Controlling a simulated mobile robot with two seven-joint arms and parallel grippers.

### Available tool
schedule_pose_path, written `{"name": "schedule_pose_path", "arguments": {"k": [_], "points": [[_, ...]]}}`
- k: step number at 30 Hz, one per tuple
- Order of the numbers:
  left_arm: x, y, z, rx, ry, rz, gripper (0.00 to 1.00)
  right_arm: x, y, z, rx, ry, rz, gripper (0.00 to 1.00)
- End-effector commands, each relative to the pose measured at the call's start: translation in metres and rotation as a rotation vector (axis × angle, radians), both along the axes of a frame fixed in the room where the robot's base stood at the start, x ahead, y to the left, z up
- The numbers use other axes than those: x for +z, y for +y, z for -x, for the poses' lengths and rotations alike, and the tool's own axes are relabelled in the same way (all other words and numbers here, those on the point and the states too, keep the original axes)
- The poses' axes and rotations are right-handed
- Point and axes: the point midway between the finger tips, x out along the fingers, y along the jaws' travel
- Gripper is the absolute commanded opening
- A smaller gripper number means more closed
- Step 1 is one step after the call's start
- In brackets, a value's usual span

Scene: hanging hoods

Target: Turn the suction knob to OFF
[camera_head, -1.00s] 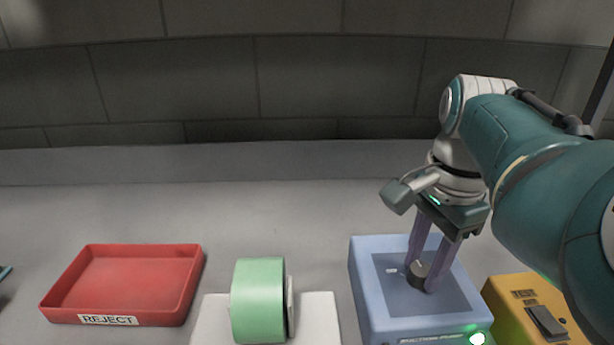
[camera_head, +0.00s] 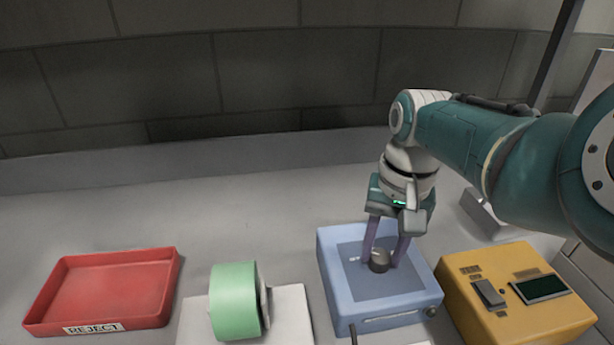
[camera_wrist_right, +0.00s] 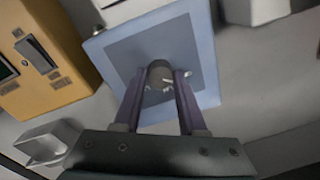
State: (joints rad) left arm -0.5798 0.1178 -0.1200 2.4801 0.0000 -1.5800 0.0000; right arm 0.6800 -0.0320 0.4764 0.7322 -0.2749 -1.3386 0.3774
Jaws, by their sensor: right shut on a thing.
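The dark round suction knob (camera_head: 380,257) stands on the top panel of the blue box (camera_head: 332,262). My right gripper (camera_head: 382,265) points down at it, its two purple fingers shut on either side of the knob. In the right wrist view the knob (camera_wrist_right: 160,71) sits between the fingertips of the gripper (camera_wrist_right: 158,80), with small pale marks on the panel beside it. The marks are too small to read. The round lamp (camera_head: 430,312) on the box's front looks dark. My left gripper is out of view.
A yellow box (camera_head: 520,315) with a switch and dark display stands close to the right of the blue box. A green roll (camera_head: 235,302) on a white base stands to the left. A red REJECT tray (camera_head: 105,290) lies farther left.

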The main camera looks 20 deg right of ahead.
Motion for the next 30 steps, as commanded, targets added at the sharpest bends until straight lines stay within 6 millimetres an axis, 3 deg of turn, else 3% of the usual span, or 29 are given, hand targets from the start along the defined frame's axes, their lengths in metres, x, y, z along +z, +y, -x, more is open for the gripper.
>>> {"name": "schedule_pose_path", "arguments": {"k": [9,25,26,30], "points": [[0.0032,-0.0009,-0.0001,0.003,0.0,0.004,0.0,0.0007,-0.0003,-0.0006,0.113,-0.001,0.0,0.0],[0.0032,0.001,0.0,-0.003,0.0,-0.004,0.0,0.0003,-0.0003,-0.0009,0.135,-0.002,0.001,0.0],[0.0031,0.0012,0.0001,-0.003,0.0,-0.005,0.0,0.0003,-0.0003,-0.0009,0.135,-0.002,0.0,0.44],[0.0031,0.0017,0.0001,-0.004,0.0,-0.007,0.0,0.0003,-0.0001,-0.0008,0.134,-0.002,0.0,0.6]]}}
